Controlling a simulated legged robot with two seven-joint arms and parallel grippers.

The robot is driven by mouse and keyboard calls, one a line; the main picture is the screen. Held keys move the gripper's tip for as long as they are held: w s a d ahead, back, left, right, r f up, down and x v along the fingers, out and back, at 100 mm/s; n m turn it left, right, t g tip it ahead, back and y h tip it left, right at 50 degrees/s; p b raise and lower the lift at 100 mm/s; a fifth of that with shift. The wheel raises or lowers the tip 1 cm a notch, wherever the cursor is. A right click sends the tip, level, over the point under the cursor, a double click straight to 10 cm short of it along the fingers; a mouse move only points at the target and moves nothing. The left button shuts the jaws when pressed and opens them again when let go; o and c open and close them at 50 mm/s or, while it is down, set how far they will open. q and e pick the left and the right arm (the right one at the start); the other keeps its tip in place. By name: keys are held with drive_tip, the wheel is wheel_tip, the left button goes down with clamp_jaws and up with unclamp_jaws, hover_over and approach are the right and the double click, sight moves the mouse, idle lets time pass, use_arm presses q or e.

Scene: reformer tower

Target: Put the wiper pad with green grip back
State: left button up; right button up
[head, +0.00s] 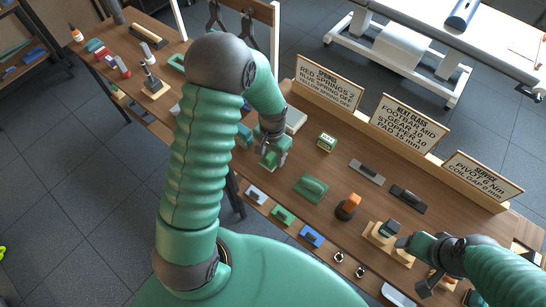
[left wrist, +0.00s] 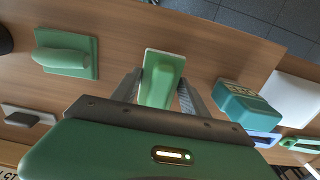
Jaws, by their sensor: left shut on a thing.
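My left gripper (head: 270,160) is shut on the wiper pad with green grip (head: 267,159), over the left part of the wooden table. In the left wrist view the pad (left wrist: 159,80) sits between the two fingers (left wrist: 158,92), its green grip on a pale base plate. I cannot tell whether the pad touches the table top. My right gripper (head: 425,286) is low at the right, dark and small; whether it is open or shut is unclear.
A larger green block with a handle (head: 311,188) lies right of my left gripper; a teal box (left wrist: 248,104) is close by. White, green (head: 283,215) and blue (head: 311,236) handled pieces line the table's front side. Signs (head: 409,124) stand along the back. Bare wood surrounds the held pad.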

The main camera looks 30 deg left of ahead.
sight(275, 159)
use_arm(q)
drive_tip(key=shift+s+f, duration=0.2)
drive_tip(key=shift+f, duration=0.65)
drive_tip(key=shift+d+f, duration=0.2)
drive_tip(key=shift+f, duration=0.15)
drive_tip(key=shift+d, duration=0.65)
drive_tip(key=shift+f, duration=0.15)
drive_tip(key=o, duration=0.9)
drive_tip(key=shift+o, duration=1.3)
drive_tip(key=shift+a, duration=0.25)
drive_tip(key=shift+s+a, duration=0.1)
drive_tip(key=shift+a, duration=0.2)
drive_tip(key=shift+d, duration=0.4)
use_arm(e)
drive_tip(key=shift+s+d+r, duration=0.1)
drive_tip(key=shift+s+d, duration=0.1)
drive_tip(key=shift+d, duration=0.4)
